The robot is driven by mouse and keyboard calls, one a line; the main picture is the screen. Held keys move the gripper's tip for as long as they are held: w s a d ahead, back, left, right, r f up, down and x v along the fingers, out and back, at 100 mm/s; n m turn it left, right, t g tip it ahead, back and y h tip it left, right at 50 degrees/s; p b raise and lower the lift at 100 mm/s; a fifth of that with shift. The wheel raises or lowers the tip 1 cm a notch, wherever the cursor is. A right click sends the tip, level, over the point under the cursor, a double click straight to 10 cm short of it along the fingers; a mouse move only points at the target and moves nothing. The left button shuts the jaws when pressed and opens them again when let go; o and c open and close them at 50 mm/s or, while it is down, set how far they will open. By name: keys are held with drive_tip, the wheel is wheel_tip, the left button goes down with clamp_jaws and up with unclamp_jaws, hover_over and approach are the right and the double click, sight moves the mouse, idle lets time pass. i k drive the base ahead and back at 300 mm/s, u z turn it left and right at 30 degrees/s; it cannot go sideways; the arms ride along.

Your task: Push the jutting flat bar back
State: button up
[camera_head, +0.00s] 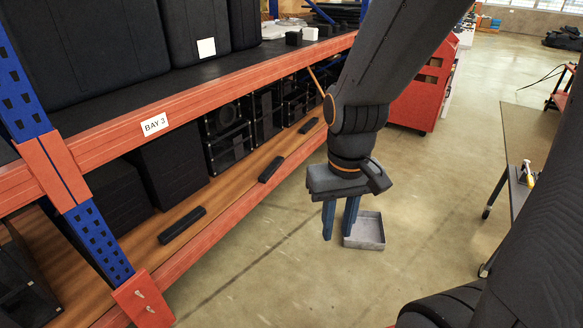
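Three dark flat bars lie on the wooden lower shelf of the rack: a near one (182,225), a middle one (271,169) and a far one (308,126). None clearly overhangs the front beam, and I cannot tell for certain which one juts. The middle bar looks close to the beam. My gripper (340,220) hangs in front of the rack, to the right of the bars, with its blue fingers pointing down. The fingers are apart with nothing seen between them. It touches no bar.
The orange lower beam (215,232) edges the shelf, below the upper beam marked BAY 3 (155,124). A blue and orange post stands at left. Dark cases (228,138) sit behind the bars. A grey open tray (364,230) is on the floor beyond my gripper.

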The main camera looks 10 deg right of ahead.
sight(265, 176)
drive_tip(key=u, duration=0.25)
drive_tip(key=i, duration=1.5)
drive_tip(key=z, duration=0.8)
drive_tip(key=i, duration=1.05)
drive_tip(key=z, duration=0.8)
